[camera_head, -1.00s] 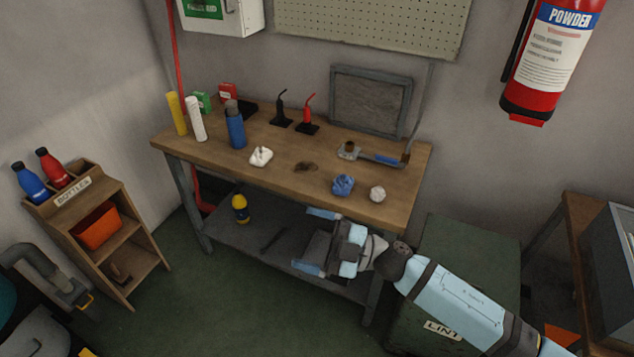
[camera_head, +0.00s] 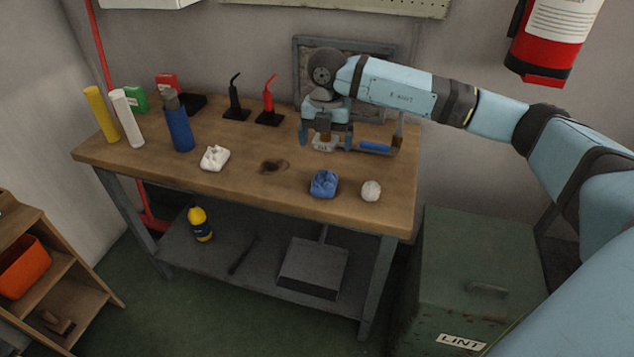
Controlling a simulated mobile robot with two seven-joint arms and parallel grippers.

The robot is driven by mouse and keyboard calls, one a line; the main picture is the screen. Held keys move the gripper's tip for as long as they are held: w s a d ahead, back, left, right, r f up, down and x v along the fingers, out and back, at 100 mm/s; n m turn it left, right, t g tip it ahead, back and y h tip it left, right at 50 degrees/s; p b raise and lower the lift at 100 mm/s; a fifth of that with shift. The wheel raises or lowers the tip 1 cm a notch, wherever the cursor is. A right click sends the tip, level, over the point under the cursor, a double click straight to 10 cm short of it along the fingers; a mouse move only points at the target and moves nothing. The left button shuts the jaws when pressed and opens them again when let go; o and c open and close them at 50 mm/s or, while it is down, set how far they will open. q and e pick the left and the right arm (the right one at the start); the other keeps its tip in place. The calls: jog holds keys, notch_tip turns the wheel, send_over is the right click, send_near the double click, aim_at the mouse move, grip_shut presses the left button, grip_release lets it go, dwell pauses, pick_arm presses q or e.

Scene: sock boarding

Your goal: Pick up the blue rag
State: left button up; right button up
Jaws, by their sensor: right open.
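The blue rag (camera_head: 324,184) lies crumpled near the front edge of the wooden workbench (camera_head: 240,185), right of its middle. My right gripper (camera_head: 325,143) is open and points down over the back part of the bench, behind the blue rag and apart from it. Its fingers are around or just above a small pale object (camera_head: 325,144) beside a blue-handled tool (camera_head: 375,147); I cannot tell whether they touch it. My left gripper is not in view.
A white ball-like wad (camera_head: 371,190) lies right of the rag, and a white rag (camera_head: 214,158) lies to the left. A blue bottle (camera_head: 179,125), white tube (camera_head: 127,118) and yellow tube (camera_head: 101,114) stand at the left. A green lint bin (camera_head: 470,270) stands at the right.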

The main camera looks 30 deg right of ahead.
aim_at(325, 175)
jog(key=f, duration=0.6)
jog(key=f+b, duration=0.1)
jog(key=f, duration=0.5)
jog(key=shift+s+a+f, duration=0.15)
jog(key=shift+s+a, duration=0.05)
jog(key=c, duration=1)
